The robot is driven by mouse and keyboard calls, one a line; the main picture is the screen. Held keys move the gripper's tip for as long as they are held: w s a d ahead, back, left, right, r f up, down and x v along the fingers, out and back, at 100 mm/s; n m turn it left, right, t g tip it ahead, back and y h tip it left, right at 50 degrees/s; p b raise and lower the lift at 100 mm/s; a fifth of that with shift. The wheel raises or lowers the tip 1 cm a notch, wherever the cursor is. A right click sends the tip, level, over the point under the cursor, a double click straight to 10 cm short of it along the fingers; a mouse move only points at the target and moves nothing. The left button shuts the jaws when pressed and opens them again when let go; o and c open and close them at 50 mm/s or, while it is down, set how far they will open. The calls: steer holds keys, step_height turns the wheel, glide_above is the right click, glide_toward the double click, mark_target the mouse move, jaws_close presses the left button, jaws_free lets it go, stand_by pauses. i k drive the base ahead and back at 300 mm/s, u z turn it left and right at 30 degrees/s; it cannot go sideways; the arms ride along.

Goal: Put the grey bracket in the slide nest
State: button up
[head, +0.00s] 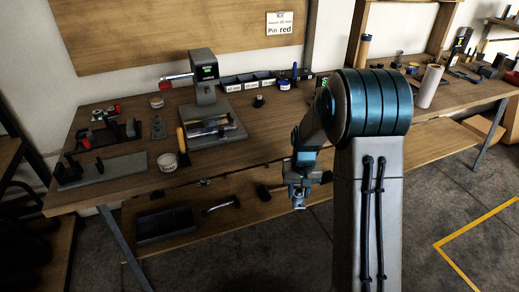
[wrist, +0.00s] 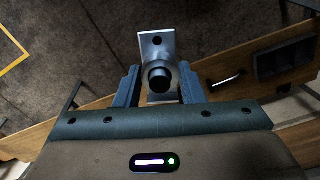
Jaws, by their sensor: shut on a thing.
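My gripper (head: 299,186) hangs in front of the workbench's front edge, over the floor side. In the wrist view my gripper (wrist: 160,82) is shut on the grey bracket (wrist: 155,44). The bracket has a flat plate with a hole, and a round boss with a dark bore between the fingers. In the head view the bracket (head: 299,203) is small below the fingers. A grey bench press (head: 203,82) with a green display stands on the bench, left of my gripper. Bright metal rails (head: 210,125) lie on its base; I cannot tell whether the slide nest is there.
The workbench (head: 270,125) has clear wood between the press and my arm. Dark fixtures (head: 85,168) stand at its left end. A round tin (head: 167,162) sits near the front edge. A lower shelf (head: 255,205) holds a dark bin (head: 167,224).

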mark_target(216, 123)
steer(key=z, duration=1.65)
steer(key=k, duration=1.2)
steer(key=u, duration=1.65)
steer(key=i, duration=0.5)
steer(key=u, duration=0.05)
